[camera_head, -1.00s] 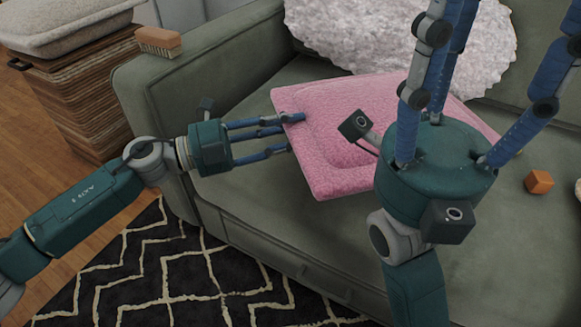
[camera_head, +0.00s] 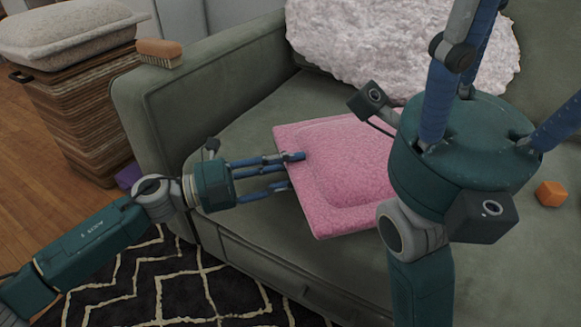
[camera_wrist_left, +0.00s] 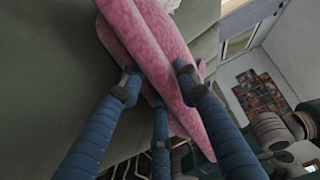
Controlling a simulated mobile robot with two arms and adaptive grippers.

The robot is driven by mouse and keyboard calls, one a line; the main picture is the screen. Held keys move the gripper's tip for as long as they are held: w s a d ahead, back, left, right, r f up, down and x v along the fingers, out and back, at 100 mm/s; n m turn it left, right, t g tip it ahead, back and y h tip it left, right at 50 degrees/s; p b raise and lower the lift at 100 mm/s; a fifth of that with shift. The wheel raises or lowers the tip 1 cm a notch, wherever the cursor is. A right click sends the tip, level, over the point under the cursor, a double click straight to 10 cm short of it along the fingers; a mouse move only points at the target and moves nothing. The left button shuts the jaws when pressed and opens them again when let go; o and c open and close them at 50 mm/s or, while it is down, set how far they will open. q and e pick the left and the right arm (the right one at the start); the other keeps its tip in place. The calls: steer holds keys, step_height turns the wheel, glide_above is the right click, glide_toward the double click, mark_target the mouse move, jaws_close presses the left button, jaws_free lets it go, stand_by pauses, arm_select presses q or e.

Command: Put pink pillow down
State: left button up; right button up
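The pink pillow (camera_head: 350,175) lies nearly flat at the front of the green sofa seat, close over or on it; the exact contact is unclear. My left gripper (camera_head: 295,170) holds the pillow's left edge, with fingers on both sides of it. The left wrist view shows the pillow's edge (camera_wrist_left: 150,50) between the blue fingers. My right gripper (camera_head: 480,65) is raised in front of the pillow's right side with its fingers spread wide and nothing visible between them. Its fingertips are cut off, and its teal palm hides the pillow's right part.
A fluffy white pillow (camera_head: 400,45) rests behind on the sofa. A brush (camera_head: 160,52) sits on the sofa's left arm (camera_head: 150,105). A striped basket (camera_head: 80,115) stands left. The front seat is clear.

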arm_select(q)
steer(key=shift+o, duration=1.4)
